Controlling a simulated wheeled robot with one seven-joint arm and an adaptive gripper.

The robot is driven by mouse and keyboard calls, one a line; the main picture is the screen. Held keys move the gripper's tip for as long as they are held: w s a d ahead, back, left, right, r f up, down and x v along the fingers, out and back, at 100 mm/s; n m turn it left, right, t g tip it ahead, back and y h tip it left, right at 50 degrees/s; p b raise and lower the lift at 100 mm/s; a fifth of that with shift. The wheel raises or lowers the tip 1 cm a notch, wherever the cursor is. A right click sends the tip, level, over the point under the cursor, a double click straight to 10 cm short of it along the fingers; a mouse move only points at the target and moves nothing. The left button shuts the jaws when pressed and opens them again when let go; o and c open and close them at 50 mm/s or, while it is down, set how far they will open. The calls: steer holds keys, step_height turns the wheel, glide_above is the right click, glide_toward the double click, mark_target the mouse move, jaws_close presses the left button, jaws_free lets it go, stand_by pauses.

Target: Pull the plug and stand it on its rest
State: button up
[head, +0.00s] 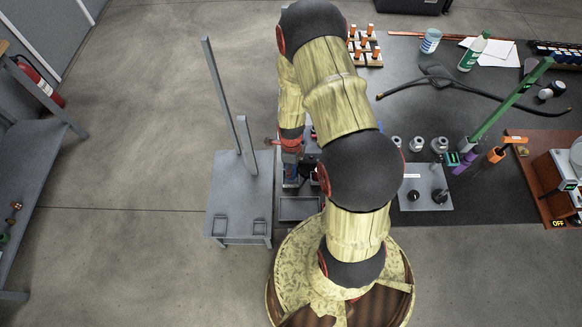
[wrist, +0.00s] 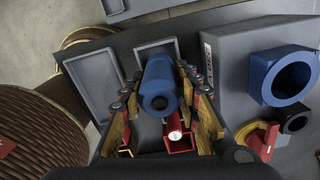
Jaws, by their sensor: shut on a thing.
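In the wrist view a blue cylinder (wrist: 160,82), which looks like the plug, lies between the two fingers of my gripper (wrist: 160,72). My gripper is shut on it. The cylinder's round end with a dark centre faces the camera. A grey block (wrist: 228,85) to the right carries a blue ring (wrist: 290,76) with a dark open hole, apart from the cylinder. Two shallow grey rectangular trays (wrist: 95,68) lie beyond and left of the cylinder; I cannot tell which part is the rest.
A smaller black ring (wrist: 295,122) and a yellow-and-red part (wrist: 258,138) sit on the right in the wrist view. A red piece with a white end (wrist: 174,134) is below the cylinder. In the head view a grey stand with uprights (head: 228,200) is left of my arm.

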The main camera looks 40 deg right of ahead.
steer(key=shift+f+b, duration=1.15)
steer(key=shift+f, duration=0.5)
steer(key=o, duration=1.4)
steer(key=shift+r, duration=0.1)
step_height(320, 180, up, 12)
steer(key=shift+f, duration=0.1)
